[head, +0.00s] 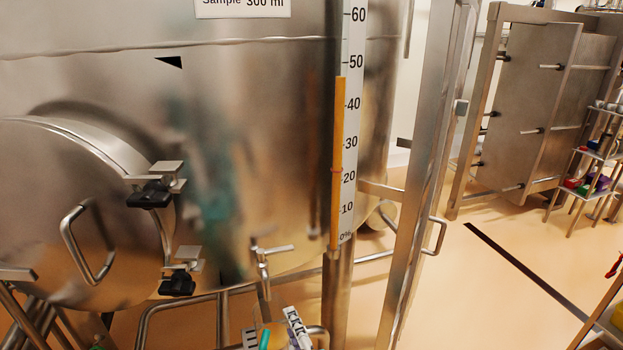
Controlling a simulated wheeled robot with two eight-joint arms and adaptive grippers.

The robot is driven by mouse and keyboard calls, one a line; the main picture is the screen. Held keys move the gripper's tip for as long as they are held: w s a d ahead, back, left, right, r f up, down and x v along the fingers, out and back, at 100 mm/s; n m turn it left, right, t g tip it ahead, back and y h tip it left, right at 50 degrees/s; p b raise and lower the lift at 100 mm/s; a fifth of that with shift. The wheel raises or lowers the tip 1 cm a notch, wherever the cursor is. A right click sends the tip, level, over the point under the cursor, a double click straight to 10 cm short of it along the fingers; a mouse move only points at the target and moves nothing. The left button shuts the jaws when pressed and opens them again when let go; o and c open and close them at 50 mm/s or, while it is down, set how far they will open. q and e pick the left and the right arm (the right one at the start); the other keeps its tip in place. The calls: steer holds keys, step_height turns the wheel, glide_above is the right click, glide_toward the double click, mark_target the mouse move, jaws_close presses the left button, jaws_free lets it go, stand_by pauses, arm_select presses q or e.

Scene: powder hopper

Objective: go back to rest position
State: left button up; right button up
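My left gripper (274,335) shows at the bottom edge, in front of the steel hopper (260,150). Its two light, dark-marked fingertips stand apart, and a small teal piece shows between them, close to the left finger. The rest of this gripper is cut off by the picture edge. I see no object clearly held in it. My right gripper is not in view.
A steel valve handle (265,255) and pipes (195,300) are just above and left of the gripper. A level scale (349,130) and a steel post (415,190) stand right of it. Open floor (480,290) lies to the right, before a shelf rack (595,158).

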arm_select(q)
steer(key=s+a+f+n+g+h, duration=0.3)
steer(key=s+a+f+n, duration=0.1)
steer(key=a+n, duration=0.2)
steer(key=s+a+f+n+g+h, duration=0.3)
steer(key=s+a+n+g, duration=0.1)
steer(key=a+n, duration=0.3)
steer(key=shift+s+a+f, duration=0.15)
steer(key=shift+a+f, duration=0.25)
steer(key=shift+a, duration=0.25)
